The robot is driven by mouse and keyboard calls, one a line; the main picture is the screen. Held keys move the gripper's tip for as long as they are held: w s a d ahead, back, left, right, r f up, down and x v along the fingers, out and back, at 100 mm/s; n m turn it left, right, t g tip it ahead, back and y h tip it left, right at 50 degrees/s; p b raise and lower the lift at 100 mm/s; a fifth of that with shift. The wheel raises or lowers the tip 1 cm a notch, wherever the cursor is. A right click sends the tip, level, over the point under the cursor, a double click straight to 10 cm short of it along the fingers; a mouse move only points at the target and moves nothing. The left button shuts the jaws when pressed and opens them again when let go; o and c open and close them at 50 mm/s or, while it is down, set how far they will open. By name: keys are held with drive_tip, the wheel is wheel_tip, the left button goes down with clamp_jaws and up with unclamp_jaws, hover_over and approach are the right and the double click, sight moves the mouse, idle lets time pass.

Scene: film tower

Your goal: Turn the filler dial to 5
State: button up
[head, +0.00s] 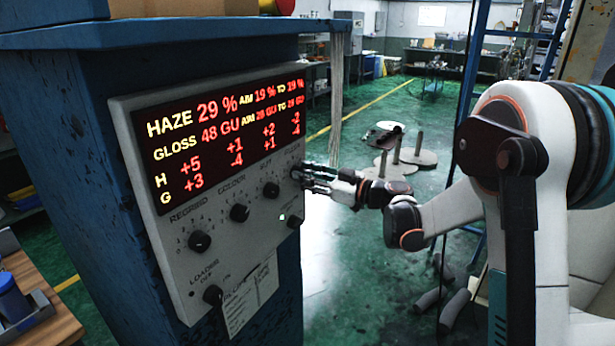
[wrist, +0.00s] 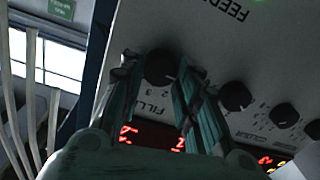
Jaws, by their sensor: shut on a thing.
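The filler dial (wrist: 160,67) is a round black knob at the right end of the dial row on the grey control panel (head: 180,262). In the wrist view, part of its printed label and scale numbers shows between my fingers. My gripper (head: 302,175) reaches in from the right, with one finger on each side of the dial; it also shows in the wrist view (wrist: 152,78). It is shut on the dial. In the head view the fingers mostly cover the dial. I cannot read where its pointer stands.
A regrind dial (head: 199,241), a colour dial (head: 239,212) and another dial (head: 271,189) sit left of the filler dial. The loader knob (head: 212,295) is below. The red display (head: 225,135) reads haze 29 %, gloss 48 GU. Open green floor lies right of the blue cabinet (head: 75,150).

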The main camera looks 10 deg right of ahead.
drive_tip(key=shift+f+m+t+h, duration=0.15)
drive_tip(key=shift+m+t, duration=0.1)
drive_tip(key=shift+m, duration=7.3)
drive_tip(key=shift+m+t+h, duration=0.15)
drive_tip(key=shift+m+t, duration=0.1)
drive_tip(key=shift+m, duration=7.3)
drive_tip(key=shift+s, duration=0.1)
drive_tip(key=o, duration=1.1)
